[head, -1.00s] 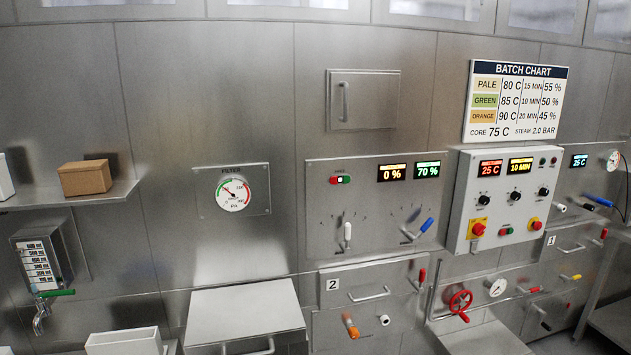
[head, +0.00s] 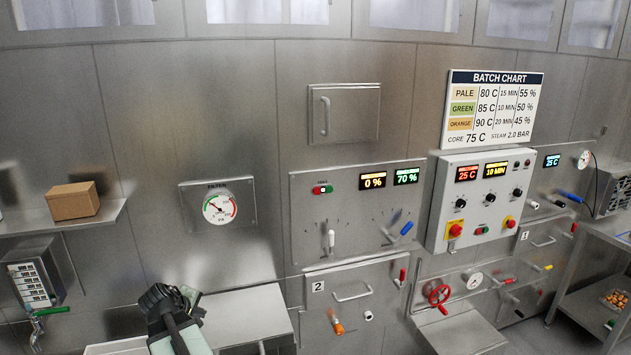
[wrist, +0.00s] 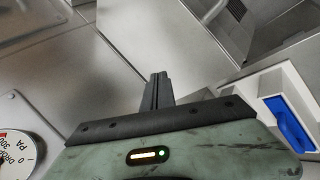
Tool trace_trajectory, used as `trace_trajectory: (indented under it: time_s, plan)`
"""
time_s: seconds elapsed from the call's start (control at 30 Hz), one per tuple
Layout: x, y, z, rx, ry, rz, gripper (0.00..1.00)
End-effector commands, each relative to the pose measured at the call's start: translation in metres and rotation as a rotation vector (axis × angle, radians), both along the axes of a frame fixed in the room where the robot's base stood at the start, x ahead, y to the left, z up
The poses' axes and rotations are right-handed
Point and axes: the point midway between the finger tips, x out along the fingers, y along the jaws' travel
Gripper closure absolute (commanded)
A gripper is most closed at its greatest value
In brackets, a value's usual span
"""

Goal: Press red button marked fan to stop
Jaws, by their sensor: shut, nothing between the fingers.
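A small red button (head: 317,190) sits beside a green one (head: 328,189) on the steel panel (head: 300,225), left of the 0 % and 70 % displays. The label above them is too small to read surely. Another red and green pair (head: 482,230) is on the white control box. My gripper (head: 160,297) is low at the left, below the filter gauge, well left of and below the panel buttons. In the wrist view its fingers (wrist: 157,91) are together and empty. No red button shows in the wrist view.
The round filter gauge (head: 219,208) is on the wall above my gripper; its edge shows in the wrist view (wrist: 18,152). A white lever (head: 331,240) and blue lever (head: 405,229) stick out below the buttons. A steel box top (head: 245,315) juts out right of my gripper.

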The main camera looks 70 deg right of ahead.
Motion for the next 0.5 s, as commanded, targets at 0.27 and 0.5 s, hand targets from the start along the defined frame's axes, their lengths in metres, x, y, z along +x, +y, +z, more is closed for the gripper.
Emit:
trace_trajectory:
  time_s: [0.27,0.5]
  plan:
    - [-0.086,-0.153,0.102,-0.293,0.139,0.015,1.0]
    - [-0.185,-0.257,0.189,-0.515,0.358,0.047,1.0]
